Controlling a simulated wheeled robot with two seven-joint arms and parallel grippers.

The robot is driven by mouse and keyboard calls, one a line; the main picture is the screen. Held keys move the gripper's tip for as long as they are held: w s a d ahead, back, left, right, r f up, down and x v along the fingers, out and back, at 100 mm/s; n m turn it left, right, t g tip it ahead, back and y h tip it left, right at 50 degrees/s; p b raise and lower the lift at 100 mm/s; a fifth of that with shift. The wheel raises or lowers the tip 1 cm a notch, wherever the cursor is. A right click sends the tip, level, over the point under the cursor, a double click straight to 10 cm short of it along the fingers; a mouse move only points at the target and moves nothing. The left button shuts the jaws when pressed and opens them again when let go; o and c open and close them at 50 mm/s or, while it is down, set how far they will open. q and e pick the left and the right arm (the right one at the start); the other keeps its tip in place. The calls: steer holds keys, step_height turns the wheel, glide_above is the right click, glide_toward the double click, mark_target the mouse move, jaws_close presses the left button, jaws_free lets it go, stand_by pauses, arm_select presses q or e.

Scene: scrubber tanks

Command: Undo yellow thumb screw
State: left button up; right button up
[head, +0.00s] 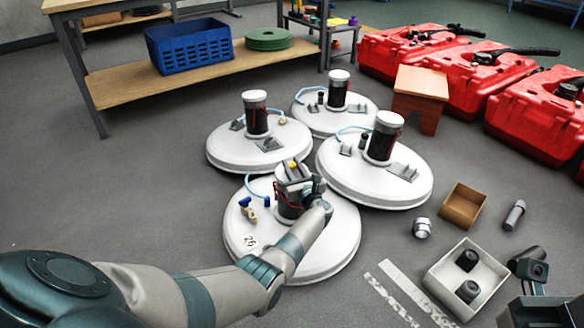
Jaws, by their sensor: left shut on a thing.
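The nearest white round tank lid (335,240) lies on the floor with a dark motor cylinder (288,203) standing on it. A blue hose end and a tan fitting (248,209) sit on the lid's left side. My right gripper (535,272) shows dark at the lower right edge; its jaws are unclear.
Three similar lids with white-capped motors stand behind, one at the left (225,150). Red tanks (490,75) and a wooden stool (420,85) are at the back right. A white box (435,280), a brown box (447,212) and loose cylinders lie right. A workbench (120,85) stands behind.

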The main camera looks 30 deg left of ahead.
arm_select(q)
steer(key=o, duration=0.8)
steer(key=shift+o, duration=1.4)
